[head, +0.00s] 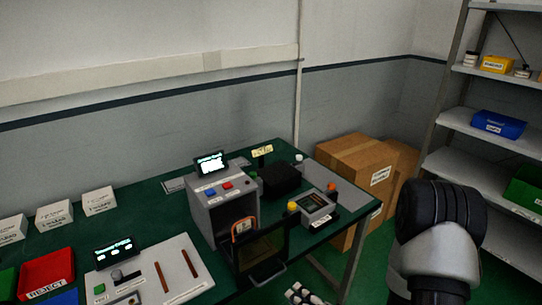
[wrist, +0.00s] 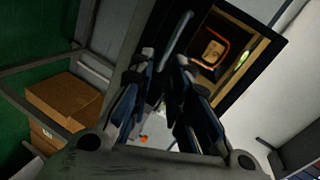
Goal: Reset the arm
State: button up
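My gripper (wrist: 166,72) shows in the wrist view with its two dark fingers parted and nothing between them. Past its fingertips is the open front of a grey box-shaped machine, with an orange-rimmed item (wrist: 212,50) inside. In the head view, my arm (head: 440,235) rises at the right, in front of the shelf. The grey machine (head: 207,217) stands on the green table with its dark-windowed door (head: 262,252) swung open. The orange-rimmed item (head: 243,229) also shows in its opening.
On the green table (head: 150,205) are a control panel (head: 150,272), a red REJECT bin (head: 47,272), several white boxes (head: 55,215), a black block (head: 280,180) and a small grey device (head: 314,207). Cardboard boxes (head: 352,170) and a shelf (head: 490,150) stand at the right.

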jog(key=d+r+n+g+h, duration=0.3)
jog(key=d+r+n+h, duration=0.45)
jog(key=r, duration=0.65)
jog(key=s+r+g, duration=0.1)
jog(key=s+r, duration=0.2)
jog(key=s, duration=0.3)
jog(key=s+a+r+n+g, duration=0.1)
jog(key=s+r, duration=0.2)
jog(key=s, duration=0.4)
jog(key=s+r+g, duration=0.2)
jog(key=s+r, duration=0.2)
jog(key=s, duration=0.3)
jog(key=shift+s+a, duration=0.2)
jog(key=shift+a, duration=0.1)
